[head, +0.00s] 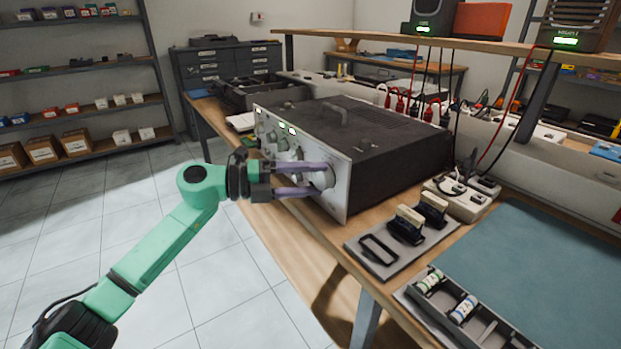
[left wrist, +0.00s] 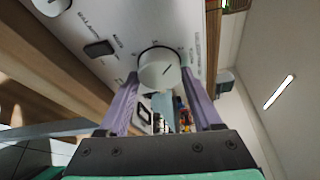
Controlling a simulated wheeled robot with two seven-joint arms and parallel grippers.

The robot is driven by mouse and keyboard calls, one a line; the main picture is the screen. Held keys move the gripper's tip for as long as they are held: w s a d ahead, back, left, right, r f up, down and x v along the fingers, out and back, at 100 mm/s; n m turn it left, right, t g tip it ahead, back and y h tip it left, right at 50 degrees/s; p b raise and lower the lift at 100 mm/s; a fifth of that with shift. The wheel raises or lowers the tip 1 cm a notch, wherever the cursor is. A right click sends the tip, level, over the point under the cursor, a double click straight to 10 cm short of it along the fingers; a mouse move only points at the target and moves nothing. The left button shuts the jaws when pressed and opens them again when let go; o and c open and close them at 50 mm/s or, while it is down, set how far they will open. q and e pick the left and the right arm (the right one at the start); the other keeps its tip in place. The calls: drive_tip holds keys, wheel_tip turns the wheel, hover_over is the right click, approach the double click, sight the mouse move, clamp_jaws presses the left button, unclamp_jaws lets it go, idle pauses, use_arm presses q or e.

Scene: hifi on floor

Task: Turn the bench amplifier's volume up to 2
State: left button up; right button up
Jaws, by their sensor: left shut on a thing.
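The bench amplifier (head: 390,145), a dark box with a silver front panel and a top handle, stands on the wooden bench. My left gripper (head: 316,180) reaches its front from the left, with purple fingers on either side of the large round knob (head: 326,179) low on the panel. The left wrist view shows the pale knob (left wrist: 160,72) between the fingertips of the gripper (left wrist: 160,76), which is shut on it. My right gripper is out of view.
A grey tray (head: 361,266) with dark-handled pieces and a box of small cylinders (head: 493,333) lie right of the amplifier. A power strip (head: 455,205) sits behind them. A raised shelf (head: 470,45) runs above the bench. The tiled floor in front is clear.

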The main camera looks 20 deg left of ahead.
use_arm(q)
drive_tip(key=shift+m+y, duration=0.5)
drive_tip(key=shift+m, duration=0.4)
drive_tip(key=shift+m+y, duration=0.3)
drive_tip(key=shift+m, duration=0.2)
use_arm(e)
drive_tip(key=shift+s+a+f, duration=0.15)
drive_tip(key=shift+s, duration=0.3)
use_arm(q)
drive_tip(key=o, duration=1.4)
drive_tip(key=shift+c, duration=0.2)
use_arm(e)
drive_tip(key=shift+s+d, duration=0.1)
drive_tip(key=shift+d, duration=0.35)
